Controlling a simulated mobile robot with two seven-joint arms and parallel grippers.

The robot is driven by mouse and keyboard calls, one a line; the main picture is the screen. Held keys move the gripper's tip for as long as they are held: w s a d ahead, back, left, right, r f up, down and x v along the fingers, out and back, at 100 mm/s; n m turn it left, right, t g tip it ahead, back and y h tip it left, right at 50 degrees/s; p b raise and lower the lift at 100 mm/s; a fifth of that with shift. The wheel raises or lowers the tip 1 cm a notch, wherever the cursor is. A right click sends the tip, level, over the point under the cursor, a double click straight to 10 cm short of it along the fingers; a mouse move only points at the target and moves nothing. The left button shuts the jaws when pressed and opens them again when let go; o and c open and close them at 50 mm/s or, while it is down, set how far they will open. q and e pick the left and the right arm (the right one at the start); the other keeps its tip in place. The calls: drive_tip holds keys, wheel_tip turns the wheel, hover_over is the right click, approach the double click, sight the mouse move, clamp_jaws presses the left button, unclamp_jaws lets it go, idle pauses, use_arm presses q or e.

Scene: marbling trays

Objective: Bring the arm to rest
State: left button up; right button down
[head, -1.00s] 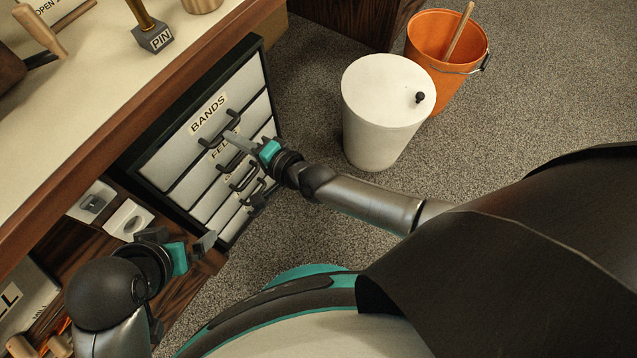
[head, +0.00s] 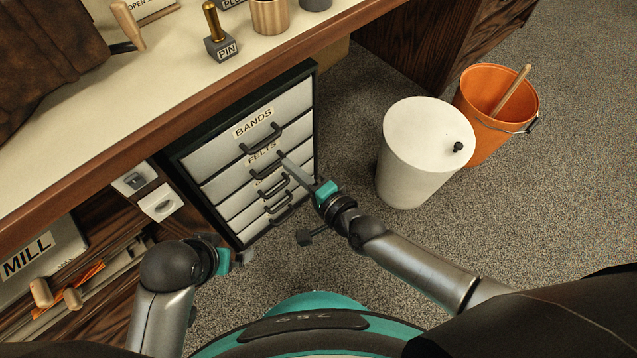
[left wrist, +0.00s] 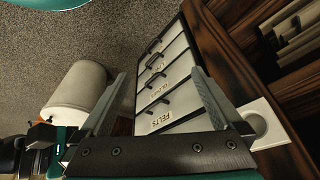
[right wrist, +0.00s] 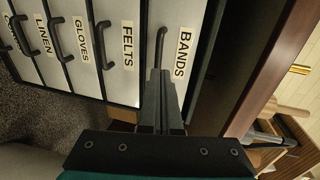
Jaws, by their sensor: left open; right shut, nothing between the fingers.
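My right gripper (head: 297,172) is shut and empty in front of the drawer cabinet (head: 315,110), near the handles of the upper drawers. In the right wrist view its closed fingers (right wrist: 160,100) appear in front of the BANDS drawer (right wrist: 178,25) and its dark handle (right wrist: 160,46); contact is not clear. My left gripper (head: 240,258) is low at the left of the head view, in front of the cabinet's lower left. In the left wrist view its fingers (left wrist: 160,105) are spread apart with nothing between them, and the FELTS drawer (left wrist: 165,110) shows beyond.
A white lidded bin (head: 415,160) and an orange bucket (head: 485,135) with a stick stand on the carpet at right. The workbench (head: 110,150) overhangs the cabinet. A pin block (head: 220,46) and a mallet (head: 128,25) are on top. Carpet between cabinet and bin is clear.

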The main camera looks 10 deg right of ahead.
use_arm(q)
drive_tip(key=shift+g, duration=0.3)
drive_tip(key=f, duration=0.2)
drive_tip(key=s+f+p, duration=0.1)
drive_tip(key=f, duration=0.1)
drive_tip(key=shift+s+f+p, duration=0.1)
drive_tip(key=shift+p, duration=0.2)
use_arm(e)
drive_tip(key=v, duration=0.6)
drive_tip(key=shift+s+d, duration=0.15)
drive_tip(key=shift+s, duration=0.05)
